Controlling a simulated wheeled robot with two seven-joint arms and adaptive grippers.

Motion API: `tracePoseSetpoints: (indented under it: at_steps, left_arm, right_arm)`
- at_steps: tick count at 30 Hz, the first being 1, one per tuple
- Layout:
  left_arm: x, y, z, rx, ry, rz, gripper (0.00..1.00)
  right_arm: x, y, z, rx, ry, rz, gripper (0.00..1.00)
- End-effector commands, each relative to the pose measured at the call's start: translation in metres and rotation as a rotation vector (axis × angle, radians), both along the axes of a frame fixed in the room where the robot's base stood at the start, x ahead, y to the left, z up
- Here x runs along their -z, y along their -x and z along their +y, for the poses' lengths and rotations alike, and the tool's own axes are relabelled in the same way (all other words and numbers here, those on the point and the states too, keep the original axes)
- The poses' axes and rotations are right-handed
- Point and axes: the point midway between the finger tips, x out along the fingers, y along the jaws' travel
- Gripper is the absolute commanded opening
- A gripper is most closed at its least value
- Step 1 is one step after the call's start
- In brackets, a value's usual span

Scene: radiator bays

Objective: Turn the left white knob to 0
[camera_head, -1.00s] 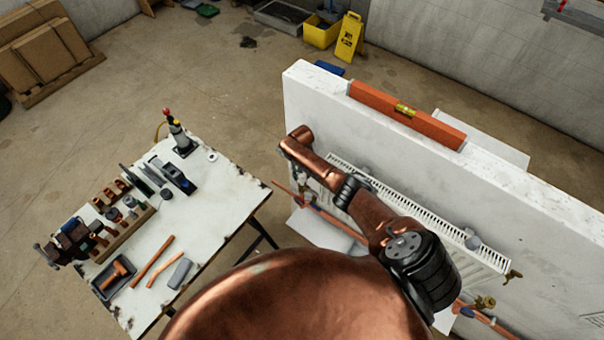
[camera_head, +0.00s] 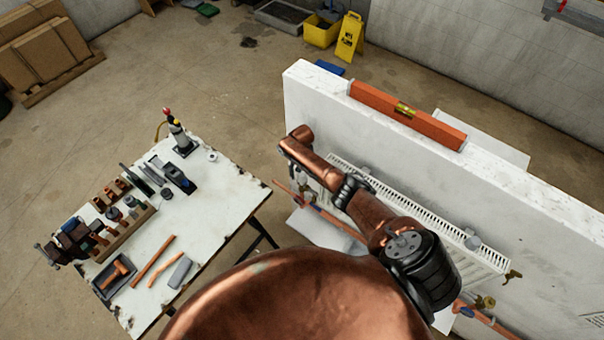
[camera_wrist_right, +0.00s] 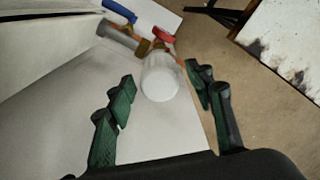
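The white knob (camera_wrist_right: 160,82) shows in the right wrist view as a pale rounded cylinder on a brass valve (camera_wrist_right: 150,48). My right gripper (camera_wrist_right: 160,75) is open, its green-padded fingers on either side of the knob. A gap shows between each finger and the knob. No scale mark is readable on the knob. In the head view my right arm reaches along the radiator (camera_head: 430,222) to its left end; the arm hides much of the knob area. My left gripper is not in view.
A red cap (camera_wrist_right: 163,35) sits beside the valve. The radiator hangs on a white wall (camera_head: 400,140) with an orange spirit level (camera_head: 407,114) on top. A worktable (camera_head: 215,210) with several tools stands to the left, with open floor between.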

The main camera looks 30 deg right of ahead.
Motion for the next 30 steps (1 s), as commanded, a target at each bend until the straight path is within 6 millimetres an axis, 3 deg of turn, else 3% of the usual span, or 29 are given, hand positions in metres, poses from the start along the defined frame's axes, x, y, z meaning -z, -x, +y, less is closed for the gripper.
tracePoseSetpoints:
  at_steps: [8,13,24,30]
  left_arm:
    - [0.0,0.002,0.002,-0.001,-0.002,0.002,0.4]
    - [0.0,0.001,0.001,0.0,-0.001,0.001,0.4]
    - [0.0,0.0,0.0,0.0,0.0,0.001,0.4]
    - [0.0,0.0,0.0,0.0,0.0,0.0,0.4]
  right_arm:
    - [0.0,0.001,0.0,-0.001,-0.001,0.002,0.49]
    - [-0.011,0.0,0.0,-0.002,-0.002,0.0,0.49]
    - [-0.083,0.0,0.0,-0.001,-0.001,-0.003,0.49]
    - [-0.11,0.0,0.0,-0.001,-0.001,0.001,0.49]
